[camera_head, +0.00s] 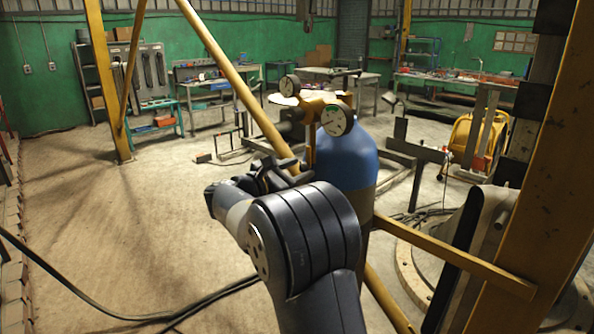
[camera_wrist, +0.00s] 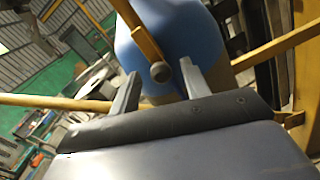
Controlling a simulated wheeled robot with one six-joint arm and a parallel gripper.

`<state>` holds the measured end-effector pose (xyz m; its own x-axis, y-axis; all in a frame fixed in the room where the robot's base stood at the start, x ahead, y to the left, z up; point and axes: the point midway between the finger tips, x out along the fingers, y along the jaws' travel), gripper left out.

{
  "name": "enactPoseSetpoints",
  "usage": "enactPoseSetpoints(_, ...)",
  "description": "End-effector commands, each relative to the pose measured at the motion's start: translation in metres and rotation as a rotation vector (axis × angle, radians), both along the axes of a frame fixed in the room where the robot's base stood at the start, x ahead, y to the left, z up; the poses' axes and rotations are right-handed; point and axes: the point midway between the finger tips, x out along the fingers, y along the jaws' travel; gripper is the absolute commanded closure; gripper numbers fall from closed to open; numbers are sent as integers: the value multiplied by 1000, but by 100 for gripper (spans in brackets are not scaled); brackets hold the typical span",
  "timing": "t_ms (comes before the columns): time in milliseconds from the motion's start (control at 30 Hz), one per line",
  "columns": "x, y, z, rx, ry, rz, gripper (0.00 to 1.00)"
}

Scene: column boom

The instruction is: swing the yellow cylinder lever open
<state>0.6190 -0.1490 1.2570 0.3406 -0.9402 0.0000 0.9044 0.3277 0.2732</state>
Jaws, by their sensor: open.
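The gas cylinder (camera_head: 350,160) is blue on top and brownish below, and stands just beyond my arm in the head view. Its yellow lever (camera_wrist: 143,36) runs down in front of the blue cylinder (camera_wrist: 200,40) in the wrist view and ends in a round grey knob (camera_wrist: 160,72). In the head view, a thin part of the lever (camera_head: 311,142) shows below the gauges. My gripper (camera_wrist: 160,84) is open, with one finger on each side of the knob. I cannot tell whether either finger touches it. In the head view my arm partly hides my gripper (camera_head: 284,176).
Two round gauges (camera_head: 338,119) sit on top of the cylinder. A slanting yellow boom (camera_head: 235,80) passes behind my gripper, and a yellow bar (camera_head: 455,255) crosses at right. Black cables (camera_head: 150,316) lie on the floor. Open floor (camera_head: 90,220) spreads to the left.

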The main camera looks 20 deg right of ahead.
Motion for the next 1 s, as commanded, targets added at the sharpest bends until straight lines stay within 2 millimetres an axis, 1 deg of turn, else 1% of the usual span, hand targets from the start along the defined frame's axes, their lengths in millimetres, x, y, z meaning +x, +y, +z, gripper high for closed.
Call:
enactPoseSetpoints(167,-8,25,-2,0,0,5,55)
enactPoseSetpoints(400,-25,71,-2,0,-2,5,55)
enactPoseSetpoints(500,-30,85,-2,0,-1,4,55)
enactPoseSetpoints(600,-34,95,-1,1,-1,2,55)
enactPoseSetpoints(700,-36,99,0,1,0,1,55)
enactPoseSetpoints(1000,-36,99,0,0,0,1,55)
